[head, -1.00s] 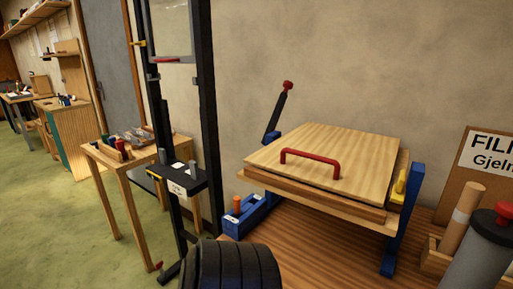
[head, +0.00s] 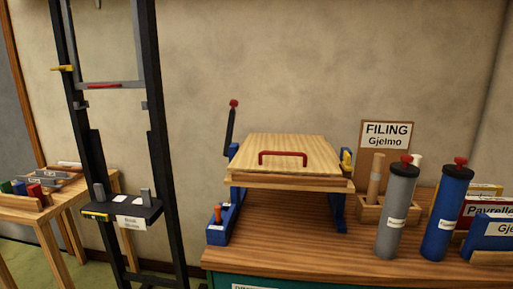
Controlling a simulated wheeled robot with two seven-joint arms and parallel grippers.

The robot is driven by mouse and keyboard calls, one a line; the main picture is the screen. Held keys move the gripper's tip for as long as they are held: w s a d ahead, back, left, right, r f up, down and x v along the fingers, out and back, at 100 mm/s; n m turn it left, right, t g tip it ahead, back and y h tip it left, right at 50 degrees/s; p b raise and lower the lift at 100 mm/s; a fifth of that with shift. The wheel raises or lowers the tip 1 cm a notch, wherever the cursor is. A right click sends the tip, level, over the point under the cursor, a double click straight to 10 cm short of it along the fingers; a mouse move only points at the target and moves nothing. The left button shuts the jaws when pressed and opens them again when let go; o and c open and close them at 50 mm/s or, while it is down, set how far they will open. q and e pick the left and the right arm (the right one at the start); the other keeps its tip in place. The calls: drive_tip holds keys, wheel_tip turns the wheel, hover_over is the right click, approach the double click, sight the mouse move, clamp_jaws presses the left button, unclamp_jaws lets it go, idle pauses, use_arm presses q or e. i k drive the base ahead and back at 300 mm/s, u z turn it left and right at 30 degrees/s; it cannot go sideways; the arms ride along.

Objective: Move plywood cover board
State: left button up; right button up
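The plywood cover board (head: 252,148) lies flat on top of a wooden panel frame (head: 310,184) in the head view. A red handle (head: 283,154) stands up from its front part. Blue supports (head: 338,212) carry the frame above a brown wooden bench top (head: 290,238). A dark lever (head: 231,127) with a red knob rises at the left of the board. Neither of my grippers shows in the head view.
Grey (head: 397,212) and blue (head: 447,215) cylinders stand on the bench at right, near a "FILING Gjelmo" sign (head: 386,136). A black upright rack (head: 153,150) stands left of the bench. A small wooden table (head: 60,205) is farther left.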

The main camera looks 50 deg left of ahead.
sight(304, 155)
drive_tip(key=u, duration=1.3)
